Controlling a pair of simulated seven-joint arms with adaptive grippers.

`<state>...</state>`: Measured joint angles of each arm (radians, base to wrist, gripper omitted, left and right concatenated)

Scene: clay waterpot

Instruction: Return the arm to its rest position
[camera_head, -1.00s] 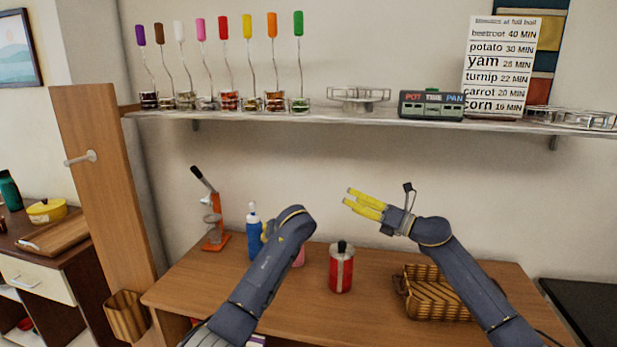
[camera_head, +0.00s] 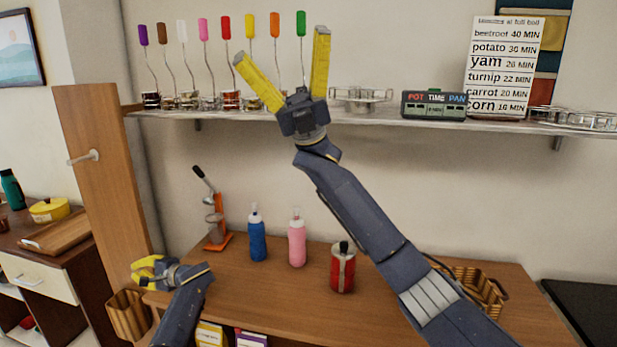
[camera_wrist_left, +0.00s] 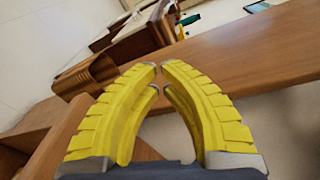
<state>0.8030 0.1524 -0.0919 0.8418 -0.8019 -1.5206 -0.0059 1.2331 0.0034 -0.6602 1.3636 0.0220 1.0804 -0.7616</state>
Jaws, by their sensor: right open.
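My left gripper (camera_head: 141,272) is low at the left end of the wooden table (camera_head: 270,310), by its edge. In the left wrist view its yellow fingers (camera_wrist_left: 160,68) curve together with the tips meeting and nothing between them. My right gripper (camera_head: 280,45) is raised in front of the wall shelf (camera_head: 420,124), fingers pointing up and spread wide. It is empty and overlaps the row of coloured-handled utensils in the picture; whether it touches any cannot be told.
A blue bottle (camera_head: 257,240), a pink bottle (camera_head: 297,243) and a red canister (camera_head: 342,272) stand on the table. An orange press (camera_head: 216,222) is behind. My right arm partly hides a wicker basket (camera_head: 478,288). A wooden bin (camera_head: 127,315) is below the left gripper.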

